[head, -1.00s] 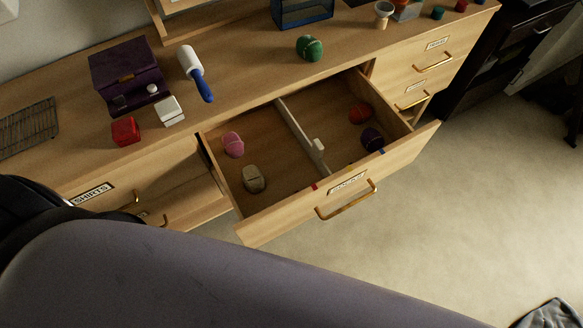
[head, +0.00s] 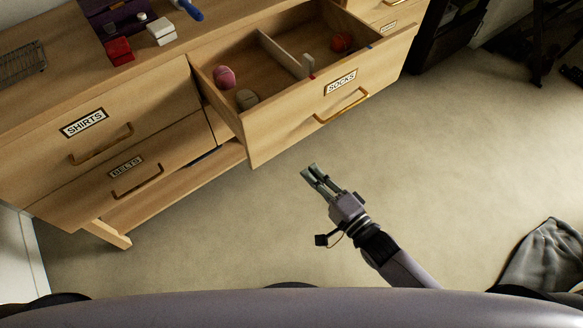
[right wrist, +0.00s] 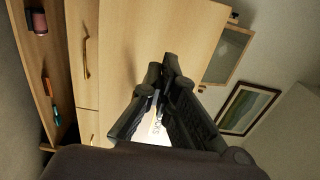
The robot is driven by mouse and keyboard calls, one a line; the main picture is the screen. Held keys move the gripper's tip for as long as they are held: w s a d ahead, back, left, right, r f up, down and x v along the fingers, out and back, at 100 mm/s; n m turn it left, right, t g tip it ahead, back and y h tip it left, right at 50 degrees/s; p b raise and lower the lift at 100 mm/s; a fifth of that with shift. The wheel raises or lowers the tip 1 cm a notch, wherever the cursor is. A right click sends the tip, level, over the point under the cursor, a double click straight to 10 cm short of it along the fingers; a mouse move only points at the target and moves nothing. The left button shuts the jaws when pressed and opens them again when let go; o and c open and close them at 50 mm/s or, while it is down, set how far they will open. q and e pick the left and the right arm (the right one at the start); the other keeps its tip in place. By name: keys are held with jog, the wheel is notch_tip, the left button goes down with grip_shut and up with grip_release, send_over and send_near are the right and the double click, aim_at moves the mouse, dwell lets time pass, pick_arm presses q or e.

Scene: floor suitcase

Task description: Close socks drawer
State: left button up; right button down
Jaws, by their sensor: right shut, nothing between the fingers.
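The socks drawer (head: 285,120) is pulled out of the wooden dresser, with a "SOCKS" label (head: 341,82) and a gold handle (head: 342,107) on its front. My left gripper is out of view.
The shirts drawer (head: 130,115) and belts drawer (head: 165,155) are at the left. A red box (head: 119,51) and a white box (head: 161,33) stand on the dresser top. Carpet (head: 450,150) is clear at the right, except for a grey cloth (head: 548,258).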

aim_at(275, 133)
jog(key=x, duration=1.2)
jog(key=shift+w+f, duration=0.1)
jog(key=shift+w, duration=0.15)
jog(key=shift+w+a, duration=0.25)
jog(key=shift+w, duration=0.1)
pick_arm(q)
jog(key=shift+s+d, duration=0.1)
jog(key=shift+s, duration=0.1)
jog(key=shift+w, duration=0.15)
